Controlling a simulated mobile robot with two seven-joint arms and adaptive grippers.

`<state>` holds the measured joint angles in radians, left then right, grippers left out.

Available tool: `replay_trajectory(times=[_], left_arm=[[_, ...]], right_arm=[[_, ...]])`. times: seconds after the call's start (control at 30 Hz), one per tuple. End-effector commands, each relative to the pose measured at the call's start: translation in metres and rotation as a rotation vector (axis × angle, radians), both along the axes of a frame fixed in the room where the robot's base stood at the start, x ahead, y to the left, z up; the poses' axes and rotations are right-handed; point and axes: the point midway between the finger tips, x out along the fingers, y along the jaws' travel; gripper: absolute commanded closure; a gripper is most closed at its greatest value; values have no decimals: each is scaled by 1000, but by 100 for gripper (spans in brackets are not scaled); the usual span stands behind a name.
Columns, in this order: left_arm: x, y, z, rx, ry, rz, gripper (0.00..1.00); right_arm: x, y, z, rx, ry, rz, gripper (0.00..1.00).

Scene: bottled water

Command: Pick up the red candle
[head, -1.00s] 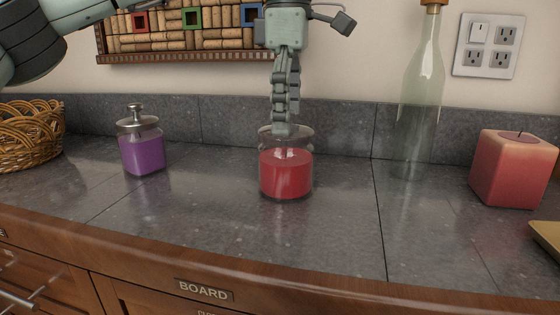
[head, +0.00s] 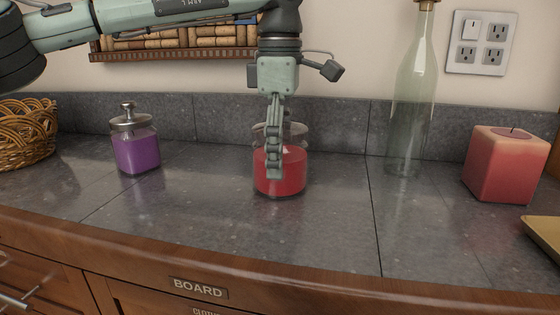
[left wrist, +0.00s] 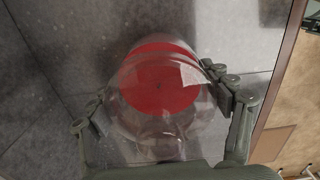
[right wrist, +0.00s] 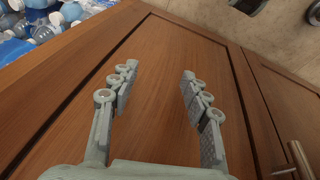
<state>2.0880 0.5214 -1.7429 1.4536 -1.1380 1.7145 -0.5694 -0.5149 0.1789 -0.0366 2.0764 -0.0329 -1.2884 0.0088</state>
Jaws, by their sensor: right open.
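A glass jar with a red candle (head: 290,172) stands upright on the grey counter (head: 330,235). My left gripper (head: 275,160) is lowered over it; one finger runs down the jar's front, and the far finger is mostly hidden. In the left wrist view the red candle (left wrist: 158,90) lies between the fingers of the left gripper (left wrist: 160,110). The right finger is at the glass; whether both fingers press on it I cannot tell. My right gripper (right wrist: 155,85) is open and empty in front of a wooden cabinet door (right wrist: 150,110), outside the head view.
A purple jar (head: 136,153) stands left of the red jar, beside a wicker basket (head: 25,135). A tall bottle (head: 408,110) and a square red-pink candle (head: 507,165) stand to the right. A cork board (head: 200,40) hangs behind. The counter's front is clear.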

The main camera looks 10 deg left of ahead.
Motion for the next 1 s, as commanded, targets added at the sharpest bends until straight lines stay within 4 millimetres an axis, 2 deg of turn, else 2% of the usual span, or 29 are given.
replay_trajectory(times=[0.03,0.33,0.73,0.87,1.0], left_arm=[[0,0,0,0,-1,0,36],[0,0,0,0,-1,0,73],[1,-1,9,-3,-4,-1,74],[1,-1,22,-4,-4,0,74],[-1,1,46,-4,-4,0,74]], right_arm=[[0,0,0,0,0,0,53],[0,0,0,-1,0,1,53],[0,0,0,0,1,1,53],[0,0,0,0,1,1,53],[0,0,-1,0,1,1,53]])
